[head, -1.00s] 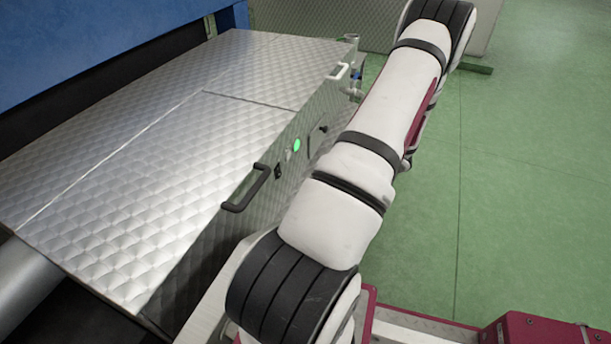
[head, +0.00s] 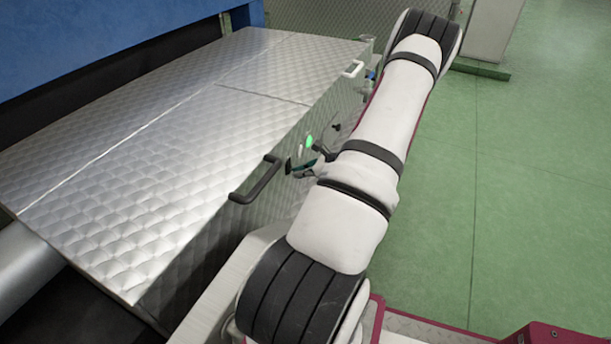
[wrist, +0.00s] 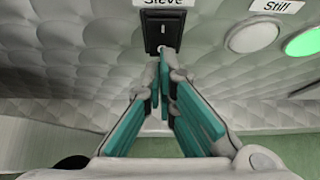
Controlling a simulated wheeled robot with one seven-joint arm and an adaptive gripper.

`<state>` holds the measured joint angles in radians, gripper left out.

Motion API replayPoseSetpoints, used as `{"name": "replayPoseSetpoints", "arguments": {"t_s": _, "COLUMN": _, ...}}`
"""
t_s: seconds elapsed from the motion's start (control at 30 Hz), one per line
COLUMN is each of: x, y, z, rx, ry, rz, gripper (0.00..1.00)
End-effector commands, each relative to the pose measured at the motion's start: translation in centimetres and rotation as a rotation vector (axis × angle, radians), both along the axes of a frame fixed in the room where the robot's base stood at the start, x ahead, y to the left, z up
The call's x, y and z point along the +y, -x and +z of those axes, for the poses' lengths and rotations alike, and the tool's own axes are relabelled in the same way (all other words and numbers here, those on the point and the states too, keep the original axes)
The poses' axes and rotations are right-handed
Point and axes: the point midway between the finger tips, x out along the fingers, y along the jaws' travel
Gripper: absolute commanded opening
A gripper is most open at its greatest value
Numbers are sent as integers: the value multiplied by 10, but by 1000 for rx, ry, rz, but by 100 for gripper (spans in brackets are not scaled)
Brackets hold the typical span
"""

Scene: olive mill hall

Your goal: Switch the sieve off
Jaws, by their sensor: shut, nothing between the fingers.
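The sieve switch (wrist: 153,17) is a small black plate with a grey toggle lever, under a partly cut-off label (wrist: 155,3) reading "Sieve". Which way the lever points is hard to tell. In the head view the switch (head: 289,167) is a dark spot on the machine's quilted metal side, beside the black handle. My gripper (wrist: 165,70) is shut and empty, with teal finger pads. Its tips are just below the switch plate in the wrist view; whether they touch it I cannot tell. In the head view my gripper (head: 306,168) is partly hidden by my arm.
A pale round button (wrist: 253,35) and a lit green lamp (wrist: 303,43), below a "Still" label (wrist: 278,6), sit right of the switch. A black handle (head: 258,180) juts out nearby. Green floor (head: 500,200) at right is open.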

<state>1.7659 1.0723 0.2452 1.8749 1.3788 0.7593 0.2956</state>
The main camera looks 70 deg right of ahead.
Motion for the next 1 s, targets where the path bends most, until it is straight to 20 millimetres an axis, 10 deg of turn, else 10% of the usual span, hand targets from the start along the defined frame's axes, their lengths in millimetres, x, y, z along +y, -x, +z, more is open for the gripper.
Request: {"name": "replayPoseSetpoints", "arguments": {"t_s": 1.0, "x": -1, "y": -7, "z": 13, "rx": -3, "ry": 1, "rz": 2, "gripper": 0}}
